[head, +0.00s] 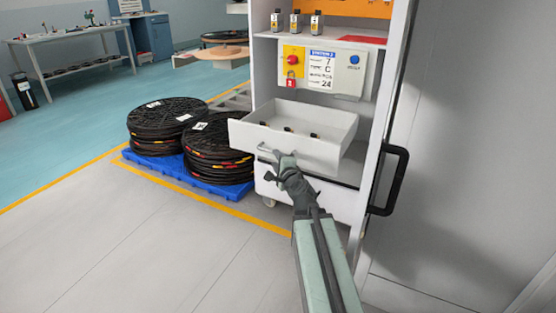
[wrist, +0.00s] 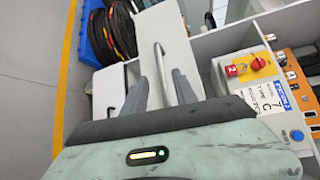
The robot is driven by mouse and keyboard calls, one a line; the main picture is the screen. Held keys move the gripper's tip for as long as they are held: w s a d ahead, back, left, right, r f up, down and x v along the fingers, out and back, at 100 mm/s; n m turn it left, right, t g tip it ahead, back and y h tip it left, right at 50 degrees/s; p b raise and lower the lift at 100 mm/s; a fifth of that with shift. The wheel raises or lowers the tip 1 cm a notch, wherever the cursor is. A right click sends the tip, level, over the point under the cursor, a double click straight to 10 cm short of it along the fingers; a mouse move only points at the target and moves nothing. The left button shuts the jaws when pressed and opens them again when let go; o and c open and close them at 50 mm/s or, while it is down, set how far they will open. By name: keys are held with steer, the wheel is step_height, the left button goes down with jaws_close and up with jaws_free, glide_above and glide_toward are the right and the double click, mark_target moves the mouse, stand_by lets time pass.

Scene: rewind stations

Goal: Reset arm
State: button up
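My gripper (head: 285,163) is at the front of a pulled-out white drawer (head: 312,150) in the head view. In the wrist view, the two grey fingers of my gripper (wrist: 160,92) stand apart. The curved metal drawer handle (wrist: 161,62) lies between and just beyond them, with no clear grip on it. The handle also shows in the head view (head: 266,150), right by the fingertips. Whether a finger touches it, I cannot tell. My arm reaches up from the bottom of the head view. The drawer holds several small dark items (head: 288,129).
The station cabinet has a control panel (head: 322,72) with a red lock (head: 291,80), and bottles (head: 296,20) above. An open door with a black handle (head: 388,180) stands close on the right. Cable reels (head: 215,150) sit on a blue pallet (head: 175,168). Floor at left is clear.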

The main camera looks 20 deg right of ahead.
steer(key=shift+s, duration=0.1)
steer(key=a+f+n+g+y+p, duration=0.1)
steer(key=a+n+g+y+p, duration=0.3)
steer(key=a, duration=0.7)
steer(key=a+f+n+y, duration=0.2)
steer(key=a+n, duration=0.3)
steer(key=a, duration=0.7)
steer(key=s+a+f+n+g, duration=0.4)
steer(key=s+f+n+g, duration=0.15)
steer(key=s+f, duration=0.25)
steer(key=s+d+f+n+g+h, duration=0.2)
steer(key=s+d+n+g, duration=0.1)
steer(key=s, duration=0.4)
steer(key=s+d+f+n+g+h, duration=0.2)
steer(key=s+d+f+n+g, duration=0.15)
steer(key=s, duration=0.25)
step_height(320, 180, up, 39)
steer(key=p, duration=3.8)
steer(key=shift+w+a+f+p, duration=0.15)
steer(key=shift+a+p, duration=0.1)
steer(key=shift+p, duration=0.1)
